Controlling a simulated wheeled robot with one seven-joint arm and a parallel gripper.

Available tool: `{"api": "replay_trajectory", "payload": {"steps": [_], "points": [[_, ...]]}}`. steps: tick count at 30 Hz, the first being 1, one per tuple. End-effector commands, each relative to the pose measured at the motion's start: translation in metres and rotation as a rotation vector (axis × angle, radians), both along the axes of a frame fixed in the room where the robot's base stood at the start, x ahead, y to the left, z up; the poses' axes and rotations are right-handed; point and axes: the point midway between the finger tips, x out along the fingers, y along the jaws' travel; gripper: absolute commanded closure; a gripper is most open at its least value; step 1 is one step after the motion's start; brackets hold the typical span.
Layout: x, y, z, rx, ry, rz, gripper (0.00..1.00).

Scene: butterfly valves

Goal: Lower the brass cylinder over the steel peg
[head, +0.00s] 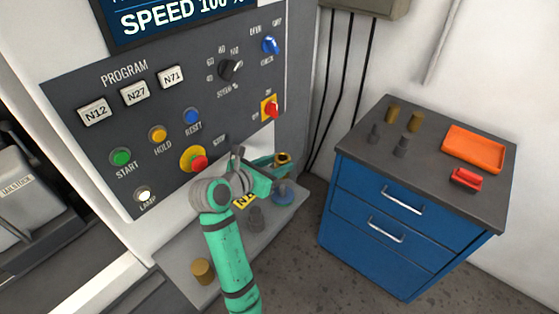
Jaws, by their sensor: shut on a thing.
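My gripper (279,164) is at the end of my green arm, over the grey ledge (180,254) of the machine. It is shut on a brass cylinder (284,157), whose open, dark top shows; the fingers hide part of its side.
The control panel (215,100) with buttons rises close behind my gripper. A blue cabinet (372,216) at right carries brass and grey pieces, an orange tray (474,142) and a red item (466,180).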

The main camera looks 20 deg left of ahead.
Motion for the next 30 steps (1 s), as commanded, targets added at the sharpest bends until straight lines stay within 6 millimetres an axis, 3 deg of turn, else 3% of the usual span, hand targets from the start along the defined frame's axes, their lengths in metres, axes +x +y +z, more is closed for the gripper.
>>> {"api": "replay_trajectory", "payload": {"steps": [30], "points": [[0.001, -0.003, -0.046, 0.002, -0.003, -0.004, 1.00]]}}
